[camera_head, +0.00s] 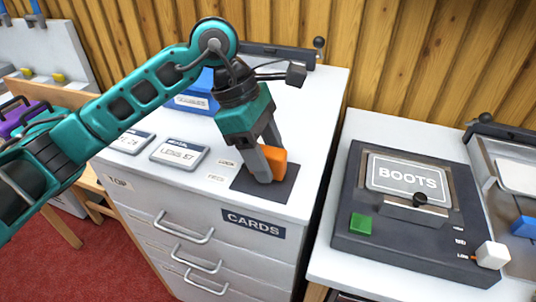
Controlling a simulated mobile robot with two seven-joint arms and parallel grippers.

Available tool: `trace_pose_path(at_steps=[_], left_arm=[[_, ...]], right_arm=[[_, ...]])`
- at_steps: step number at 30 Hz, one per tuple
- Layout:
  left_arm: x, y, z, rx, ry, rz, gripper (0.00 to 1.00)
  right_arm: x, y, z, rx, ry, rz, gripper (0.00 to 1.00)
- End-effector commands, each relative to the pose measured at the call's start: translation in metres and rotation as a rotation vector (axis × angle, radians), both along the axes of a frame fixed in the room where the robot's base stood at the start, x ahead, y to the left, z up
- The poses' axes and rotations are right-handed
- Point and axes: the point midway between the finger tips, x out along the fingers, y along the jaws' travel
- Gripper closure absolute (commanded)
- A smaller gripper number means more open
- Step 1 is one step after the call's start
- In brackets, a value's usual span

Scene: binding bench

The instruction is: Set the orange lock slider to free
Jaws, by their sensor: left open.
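The orange lock slider (275,157) sits on a dark square plate (288,186) on top of the white cabinet marked CARDS. My left gripper (267,172) points down at it from above. Its fingers are open, and one grey finger stands in front of the slider and hides part of it. I cannot tell whether the fingers touch it. Two small labels (226,162) lie left of the plate, too small to read surely. My right gripper is out of view.
Two name plates (180,153) and a blue object (196,97) are on the cabinet top. A dark unit with a BOOTS plate (408,178), a green button (361,223) and a white knob (493,255) stands right, across a gap. A wooden wall is behind.

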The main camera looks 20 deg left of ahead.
Motion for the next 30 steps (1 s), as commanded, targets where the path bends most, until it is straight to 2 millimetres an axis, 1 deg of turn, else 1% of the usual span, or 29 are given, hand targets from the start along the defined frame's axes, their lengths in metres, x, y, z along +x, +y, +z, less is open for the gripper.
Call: trace_pose_path(at_steps=[3, 10, 11, 27, 28, 30], left_arm=[[-0.0004, -0.0017, -0.0042, 0.000, 0.001, 0.000, 0.43], [-0.0003, -0.0019, -0.0044, 0.000, 0.001, 0.000, 0.43], [-0.0003, -0.0019, -0.0044, 0.000, 0.001, 0.000, 0.44], [-0.0003, -0.0018, -0.0040, 0.000, 0.001, 0.000, 0.96], [-0.0003, -0.0017, -0.0039, 0.000, 0.001, 0.000, 0.99], [-0.0003, -0.0017, -0.0039, 0.000, 0.001, 0.000, 1.00]], right_arm=[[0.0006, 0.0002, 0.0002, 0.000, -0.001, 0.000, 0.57], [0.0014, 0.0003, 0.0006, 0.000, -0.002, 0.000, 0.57], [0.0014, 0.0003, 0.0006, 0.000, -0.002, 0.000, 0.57], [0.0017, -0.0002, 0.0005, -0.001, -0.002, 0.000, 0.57], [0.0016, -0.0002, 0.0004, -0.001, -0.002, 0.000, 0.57], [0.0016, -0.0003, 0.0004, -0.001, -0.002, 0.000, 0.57]])
